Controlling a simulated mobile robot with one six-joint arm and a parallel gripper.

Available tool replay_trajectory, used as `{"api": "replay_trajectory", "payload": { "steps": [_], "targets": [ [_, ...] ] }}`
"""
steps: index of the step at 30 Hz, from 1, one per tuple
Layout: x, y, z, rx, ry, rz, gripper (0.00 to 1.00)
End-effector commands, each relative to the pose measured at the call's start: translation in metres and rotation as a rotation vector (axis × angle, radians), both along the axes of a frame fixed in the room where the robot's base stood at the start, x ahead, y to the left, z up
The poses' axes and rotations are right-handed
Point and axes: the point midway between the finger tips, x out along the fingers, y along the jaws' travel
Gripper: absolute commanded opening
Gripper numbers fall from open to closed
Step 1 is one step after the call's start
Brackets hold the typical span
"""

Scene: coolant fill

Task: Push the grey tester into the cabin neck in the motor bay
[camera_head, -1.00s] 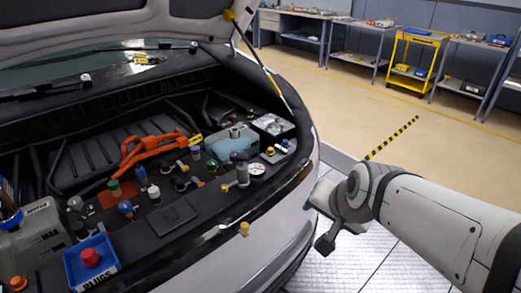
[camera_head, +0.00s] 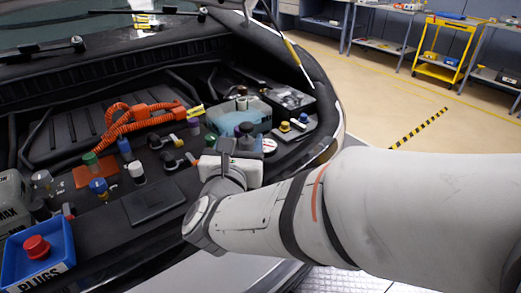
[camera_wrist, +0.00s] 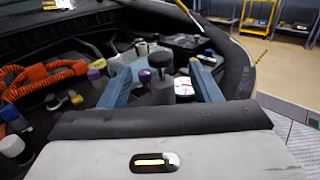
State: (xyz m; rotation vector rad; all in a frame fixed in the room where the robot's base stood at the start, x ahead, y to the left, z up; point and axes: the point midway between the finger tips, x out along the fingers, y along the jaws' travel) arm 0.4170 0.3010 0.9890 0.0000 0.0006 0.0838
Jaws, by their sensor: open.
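My gripper (camera_wrist: 160,70) is open in the wrist view, with one blue finger on each side of a grey cylinder with a dark knob (camera_wrist: 160,77). This cylinder looks like the grey tester. It stands upright between the fingers, and I see no firm contact. In the head view its dark top (camera_head: 245,136) shows just past my wrist, which hides its lower part and my fingers. I cannot tell which neck is the cabin neck, or whether the tester stands in one.
A round white gauge (camera_wrist: 183,87) is close by the right finger. Orange cables (camera_head: 140,118), a bluish tank (camera_head: 238,118), a black battery (camera_head: 288,102) and several coloured caps crowd the bay. A blue tray (camera_head: 38,250) with a red knob sits at the front left.

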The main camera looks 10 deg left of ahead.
Motion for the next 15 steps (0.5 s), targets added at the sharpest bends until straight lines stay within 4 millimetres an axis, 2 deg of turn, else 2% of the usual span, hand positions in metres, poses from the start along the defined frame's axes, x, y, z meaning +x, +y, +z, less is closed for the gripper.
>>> {"api": "replay_trajectory", "payload": {
  "steps": [15],
  "targets": [
    [0.066, 0.005, -0.004, 0.0, 0.0, -0.004, 0.57]
  ]
}}
